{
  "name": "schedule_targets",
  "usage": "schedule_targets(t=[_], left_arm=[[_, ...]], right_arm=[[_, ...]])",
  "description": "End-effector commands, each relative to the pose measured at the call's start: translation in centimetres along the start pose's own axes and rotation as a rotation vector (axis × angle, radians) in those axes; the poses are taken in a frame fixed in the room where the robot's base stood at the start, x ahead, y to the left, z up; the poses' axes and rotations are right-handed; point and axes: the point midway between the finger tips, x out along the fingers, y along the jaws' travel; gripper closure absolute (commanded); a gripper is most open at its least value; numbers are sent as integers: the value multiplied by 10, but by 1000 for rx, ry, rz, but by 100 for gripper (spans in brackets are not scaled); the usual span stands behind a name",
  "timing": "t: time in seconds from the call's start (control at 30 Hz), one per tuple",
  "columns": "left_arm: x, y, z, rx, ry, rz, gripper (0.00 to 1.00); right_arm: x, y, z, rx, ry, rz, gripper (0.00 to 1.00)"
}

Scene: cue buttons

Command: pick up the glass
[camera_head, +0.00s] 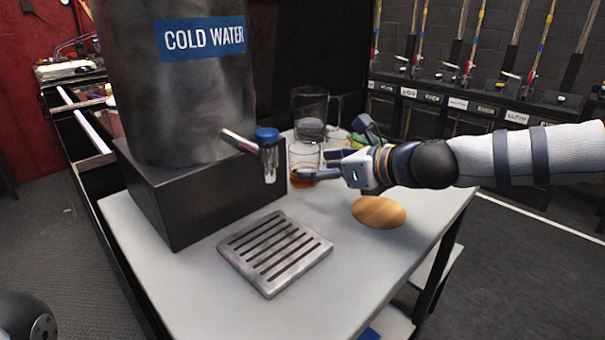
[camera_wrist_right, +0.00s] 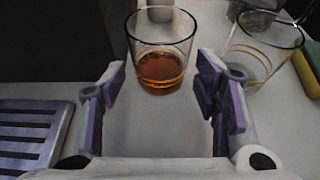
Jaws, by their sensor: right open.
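The glass (camera_head: 304,154) is a clear tumbler with a little amber liquid in its bottom. It stands upright on the white table, just right of the tap in the head view. My right gripper (camera_head: 318,170) reaches in from the right, low beside the glass. In the wrist view the glass (camera_wrist_right: 161,58) stands just ahead of the open fingers (camera_wrist_right: 162,85), roughly centred between their tips. The fingers look apart from it, and nothing is held. The gripper partly hides the glass's right side in the head view. My left gripper is not in view.
A metal cold water dispenser (camera_head: 180,95) with a blue-capped tap (camera_head: 268,150) stands left of the glass. A clear jug (camera_head: 311,110) stands behind it. A drip grate (camera_head: 274,252) and a brown oval object (camera_head: 379,212) lie in front. The white tabletop (camera_head: 350,265) is clear near the front.

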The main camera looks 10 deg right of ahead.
Motion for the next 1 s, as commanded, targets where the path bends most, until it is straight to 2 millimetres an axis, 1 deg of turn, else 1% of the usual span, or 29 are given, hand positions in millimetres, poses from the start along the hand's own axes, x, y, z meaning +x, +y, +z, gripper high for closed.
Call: schedule_targets(t=[0.03,0.1,0.2,0.43,0.47,0.5,0.57,0.6,0.63,0.87,1.0], left_arm=[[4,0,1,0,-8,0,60],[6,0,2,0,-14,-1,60],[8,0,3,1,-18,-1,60],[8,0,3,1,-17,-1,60],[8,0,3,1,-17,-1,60],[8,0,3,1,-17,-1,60],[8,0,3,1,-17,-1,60],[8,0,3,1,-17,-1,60],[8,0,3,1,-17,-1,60],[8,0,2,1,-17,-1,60],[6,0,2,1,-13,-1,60]], right_arm=[[12,0,-5,-1,5,2,44],[26,0,-6,-1,5,2,44],[38,0,-4,-1,3,2,44],[40,-1,-1,-2,0,1,44],[40,-1,-1,-2,0,1,48],[40,-1,-1,-2,0,1,57],[40,-1,-2,-2,0,1,71],[40,-1,-2,-1,0,1,80],[40,-1,-2,-2,0,1,85],[40,-1,-1,-2,0,1,85],[38,-1,3,-2,-1,1,85]])
